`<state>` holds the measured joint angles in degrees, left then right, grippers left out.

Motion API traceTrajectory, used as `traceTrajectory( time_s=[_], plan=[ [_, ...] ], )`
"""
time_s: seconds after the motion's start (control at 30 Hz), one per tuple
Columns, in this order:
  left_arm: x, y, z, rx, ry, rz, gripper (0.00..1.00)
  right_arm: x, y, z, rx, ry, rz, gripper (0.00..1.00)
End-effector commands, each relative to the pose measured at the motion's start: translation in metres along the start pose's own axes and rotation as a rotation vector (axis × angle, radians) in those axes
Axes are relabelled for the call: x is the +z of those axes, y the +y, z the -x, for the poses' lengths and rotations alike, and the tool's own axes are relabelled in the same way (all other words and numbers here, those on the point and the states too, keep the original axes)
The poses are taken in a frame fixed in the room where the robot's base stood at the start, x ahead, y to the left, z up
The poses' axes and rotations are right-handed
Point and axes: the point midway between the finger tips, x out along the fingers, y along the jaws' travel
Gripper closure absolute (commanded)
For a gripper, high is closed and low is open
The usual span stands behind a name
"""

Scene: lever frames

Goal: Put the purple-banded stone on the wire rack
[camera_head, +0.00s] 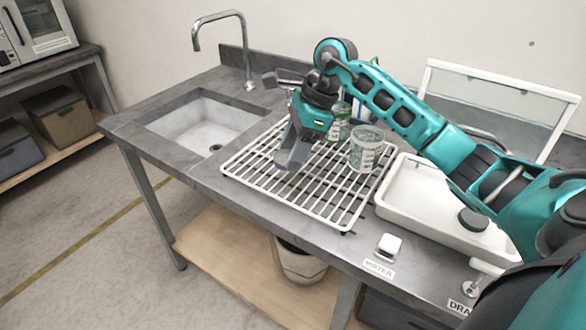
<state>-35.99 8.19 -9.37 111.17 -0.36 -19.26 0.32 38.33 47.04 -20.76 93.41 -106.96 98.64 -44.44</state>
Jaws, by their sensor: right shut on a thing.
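My right gripper (292,158) reaches over the white wire rack (332,212) and points down at its middle-left part. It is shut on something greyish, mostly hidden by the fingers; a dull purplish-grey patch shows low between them. I cannot make out a clear purple band, or whether the held thing touches the bars. A dark, round, stone-like thing (473,220) is at the right part of the white tray; no purple band shows on it. My left gripper is not in view.
Glass beakers (366,150) with markings stand on the rack's back right, close to my right arm. A white tray (415,210) lies right of the rack. A sink (200,125) with a tall tap is at left. The rack's front bars are clear.

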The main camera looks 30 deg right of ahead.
Motion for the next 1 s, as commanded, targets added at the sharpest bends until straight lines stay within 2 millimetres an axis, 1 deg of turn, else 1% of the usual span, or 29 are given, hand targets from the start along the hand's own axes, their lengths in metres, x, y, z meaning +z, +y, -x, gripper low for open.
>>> traceTrajectory(
  time_s=[0.03, 0.23, 0.4, 0.5, 0.73, 0.87, 0.9, 1.0],
  plan=[
    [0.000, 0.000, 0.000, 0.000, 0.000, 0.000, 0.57, -0.002, 0.000, -0.005, 0.001, -0.002, -0.001, 0.73],
    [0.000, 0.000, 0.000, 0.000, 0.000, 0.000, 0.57, -0.007, 0.000, -0.018, 0.000, -0.002, 0.000, 0.73],
    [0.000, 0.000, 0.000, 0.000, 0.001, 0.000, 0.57, -0.017, 0.000, -0.042, 0.003, -0.002, -0.002, 0.73],
    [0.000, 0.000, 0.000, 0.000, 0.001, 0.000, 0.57, -0.021, 0.000, -0.051, 0.001, -0.001, 0.000, 0.73],
    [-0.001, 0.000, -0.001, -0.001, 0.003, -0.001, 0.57, -0.021, -0.001, -0.051, -0.001, -0.001, 0.001, 0.73],
    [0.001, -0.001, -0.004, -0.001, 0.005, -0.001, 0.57, -0.023, -0.001, -0.055, -0.002, 0.000, 0.001, 0.73],
    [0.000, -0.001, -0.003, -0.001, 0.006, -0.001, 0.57, -0.022, -0.001, -0.054, -0.002, 0.000, 0.001, 0.38],
    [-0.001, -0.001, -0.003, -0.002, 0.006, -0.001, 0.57, -0.022, -0.001, -0.053, -0.001, 0.000, 0.000, 0.29]
  ],
)
